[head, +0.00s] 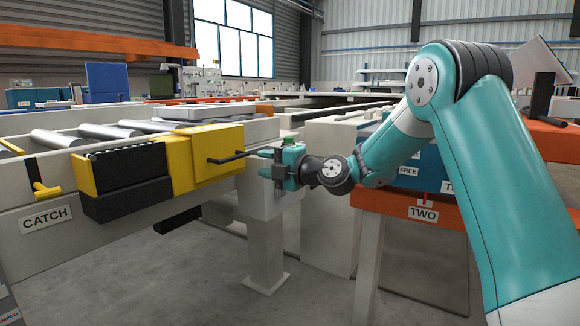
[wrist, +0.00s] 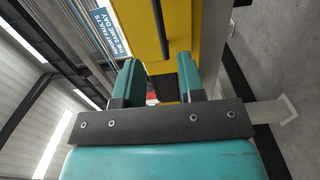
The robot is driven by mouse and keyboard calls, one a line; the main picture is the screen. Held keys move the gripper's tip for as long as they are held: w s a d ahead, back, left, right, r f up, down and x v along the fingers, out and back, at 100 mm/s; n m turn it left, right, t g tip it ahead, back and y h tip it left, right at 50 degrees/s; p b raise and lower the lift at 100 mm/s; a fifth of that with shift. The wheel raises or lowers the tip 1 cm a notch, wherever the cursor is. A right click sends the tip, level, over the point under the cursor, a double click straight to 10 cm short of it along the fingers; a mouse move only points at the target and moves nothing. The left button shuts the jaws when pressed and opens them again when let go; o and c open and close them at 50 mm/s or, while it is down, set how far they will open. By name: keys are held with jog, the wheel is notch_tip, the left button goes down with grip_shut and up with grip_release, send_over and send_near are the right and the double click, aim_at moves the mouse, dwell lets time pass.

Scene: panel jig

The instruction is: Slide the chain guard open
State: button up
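The chain guard is a yellow cover (head: 205,140) on the side of the conveyor frame in the head view, beside a black ribbed section. A thin black bar handle (head: 228,158) sticks out from its face. The yellow face (wrist: 182,25) and the dark handle (wrist: 160,30) also show in the wrist view, ahead of the fingers. My gripper (head: 268,162) is just right of the handle's end in the head view. Its two teal fingers stand apart in the wrist view (wrist: 157,85), with no grip on the handle visible. Whether a finger touches the handle cannot be told.
A black box (head: 125,195) sits left of the guard. A yellow T-shaped catch (head: 45,190) is above the CATCH label (head: 46,217). An orange bench (head: 400,205) with a TWO label is at right, under my arm. Bare floor (head: 225,285) lies in front of the conveyor.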

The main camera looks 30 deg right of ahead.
jog(key=v, duration=0.7)
jog(key=shift+s, duration=0.1)
jog(key=s+a+r+m+g+p, duration=0.1)
jog(key=s+a+m+g+p, duration=0.35)
jog(key=s+a+g, duration=0.6)
jog(key=s+a+m+g+h+p, duration=0.25)
jog(key=s+m, duration=0.35)
jog(key=s, duration=0.5)
jog(key=s+a+m+g+h+p, duration=0.1)
jog(key=s+a+m+g+h, duration=0.15)
jog(key=s+m, duration=0.65)
jog(key=s+r+n+p, duration=0.1)
jog(key=s+r+p, duration=0.1)
jog(key=r+p, duration=1.6)
jog(key=s+d+r+n+p, duration=0.1)
jog(key=s+r+p, duration=0.1)
jog(key=r+p, duration=1.6)
jog(key=shift+r+p, duration=0.4)
jog(key=shift+p, duration=0.7)
